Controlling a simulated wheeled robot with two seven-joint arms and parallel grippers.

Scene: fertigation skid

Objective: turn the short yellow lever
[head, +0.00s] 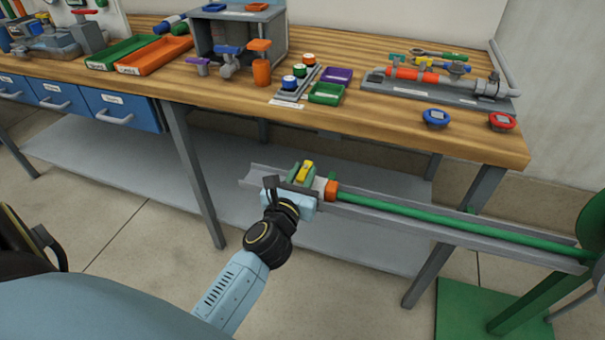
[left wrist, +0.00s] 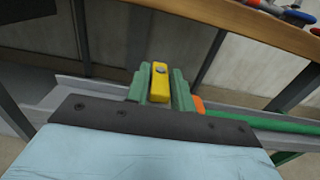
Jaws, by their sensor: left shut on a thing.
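The short yellow lever (head: 305,171) sits on a green fitting at the left end of a long green pipe (head: 450,226), beside an orange collar (head: 331,189). In the left wrist view the lever (left wrist: 159,82) stands between the two green fingers of my left gripper (left wrist: 160,90). My left gripper (head: 302,174) is shut on the lever; its body hides the part below. The right gripper does not show in either view.
The pipe lies in a grey trough (head: 262,172) below the front edge of the wooden workbench (head: 400,135). A green stand (head: 540,300) is at the lower right. The bench holds trays, valves and gauges. A grey lower shelf (head: 110,165) runs behind the bench leg.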

